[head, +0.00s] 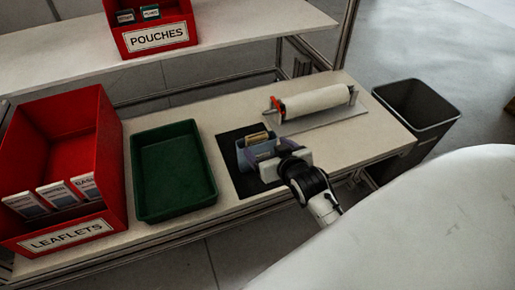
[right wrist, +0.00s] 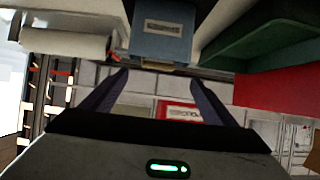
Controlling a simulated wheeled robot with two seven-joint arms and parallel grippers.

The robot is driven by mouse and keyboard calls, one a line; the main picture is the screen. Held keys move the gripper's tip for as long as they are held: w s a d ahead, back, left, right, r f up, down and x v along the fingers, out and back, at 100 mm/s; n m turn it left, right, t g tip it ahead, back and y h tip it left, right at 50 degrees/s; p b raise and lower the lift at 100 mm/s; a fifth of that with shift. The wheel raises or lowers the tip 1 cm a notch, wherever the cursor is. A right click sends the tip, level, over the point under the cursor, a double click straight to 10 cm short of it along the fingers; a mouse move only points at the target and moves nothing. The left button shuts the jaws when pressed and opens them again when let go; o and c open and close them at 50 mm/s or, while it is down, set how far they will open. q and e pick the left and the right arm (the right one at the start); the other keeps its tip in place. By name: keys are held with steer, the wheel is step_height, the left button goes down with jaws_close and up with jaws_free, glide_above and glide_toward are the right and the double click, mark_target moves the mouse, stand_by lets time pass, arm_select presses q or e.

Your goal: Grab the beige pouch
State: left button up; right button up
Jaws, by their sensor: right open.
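A small beige item (head: 258,137), likely the pouch, shows as a narrow strip at the far edge of a blue item (head: 243,158) on the dark mat (head: 226,143). In the right wrist view the blue item (right wrist: 163,40) has a grey label, and a thin beige edge (right wrist: 158,66) shows beside it. My right gripper (head: 266,152) is open, its purple fingers over the mat close to the blue item. In the right wrist view nothing shows held between the fingertips (right wrist: 158,82). I cannot tell whether the fingers touch anything. My left gripper is not in view.
A green tray (head: 137,178) and red leaflets bin (head: 110,150) stand left of the mat. A red pouches bin (head: 186,37) is on the upper shelf (head: 60,58). A white roll on a stand (head: 318,102) lies behind right; a grey waste bin (head: 432,128) stands at the table's right end.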

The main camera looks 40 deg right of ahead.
mark_target(258, 137)
steer(key=x, duration=0.7)
steer(key=shift+w+d+b, duration=0.3)
steer(key=shift+w+b, duration=0.1)
steer(key=c, duration=1.5)
